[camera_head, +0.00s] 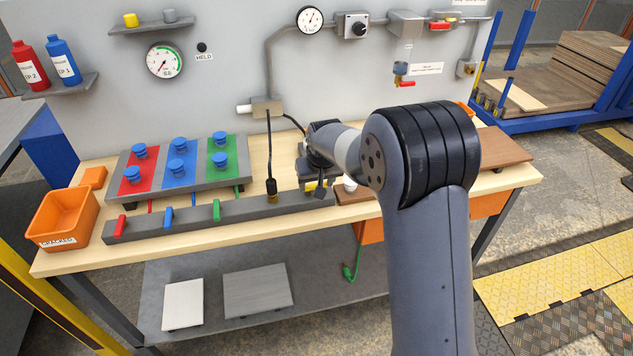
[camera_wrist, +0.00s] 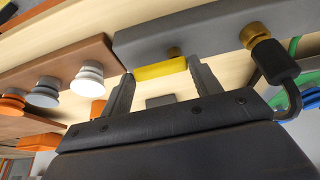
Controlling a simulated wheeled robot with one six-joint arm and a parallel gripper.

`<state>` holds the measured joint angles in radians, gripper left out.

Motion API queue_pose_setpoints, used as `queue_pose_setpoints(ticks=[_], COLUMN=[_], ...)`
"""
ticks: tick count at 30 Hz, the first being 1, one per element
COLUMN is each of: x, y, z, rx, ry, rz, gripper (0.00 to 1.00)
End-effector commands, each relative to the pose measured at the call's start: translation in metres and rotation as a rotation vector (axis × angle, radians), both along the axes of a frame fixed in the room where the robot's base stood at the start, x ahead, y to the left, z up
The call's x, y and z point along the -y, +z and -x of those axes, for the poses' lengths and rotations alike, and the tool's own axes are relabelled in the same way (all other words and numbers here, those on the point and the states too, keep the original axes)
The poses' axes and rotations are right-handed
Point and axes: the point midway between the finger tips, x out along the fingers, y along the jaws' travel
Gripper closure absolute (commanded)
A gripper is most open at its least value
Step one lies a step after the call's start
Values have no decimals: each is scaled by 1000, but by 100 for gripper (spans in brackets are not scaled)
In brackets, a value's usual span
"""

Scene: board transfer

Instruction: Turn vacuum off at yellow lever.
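The yellow lever (camera_head: 311,186) sits at the right end of the grey manifold bar (camera_head: 240,205) on the bench, partly hidden by my gripper (camera_head: 316,190). In the wrist view the yellow lever (camera_wrist: 160,69) lies crosswise at the bar's edge, with a brass stem behind it. My gripper (camera_wrist: 160,72) has its two fingers spread, one near each end of the lever. The right fingertip looks very close to the lever; I cannot tell whether either finger touches it. Red (camera_head: 120,225), blue (camera_head: 168,217) and green (camera_head: 216,210) levers stick out from the same bar.
A black hose with a brass fitting (camera_head: 271,190) stands on the bar just left of my gripper. Red, blue and green panels with blue cups (camera_head: 180,168) lie behind it. A brown board (camera_wrist: 60,68) with cups is to the right. An orange bin (camera_head: 63,217) is far left.

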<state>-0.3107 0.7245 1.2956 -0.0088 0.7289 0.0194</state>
Motion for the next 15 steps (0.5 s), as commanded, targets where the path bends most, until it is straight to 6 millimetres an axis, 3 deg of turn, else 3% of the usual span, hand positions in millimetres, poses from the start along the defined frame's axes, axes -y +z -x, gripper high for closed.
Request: queue_pose_setpoints(ticks=[7, 15], x=[0, 0], y=[0, 1], z=[0, 0], rx=[1, 1], ry=[0, -1], rz=[0, -1], gripper=[20, 19])
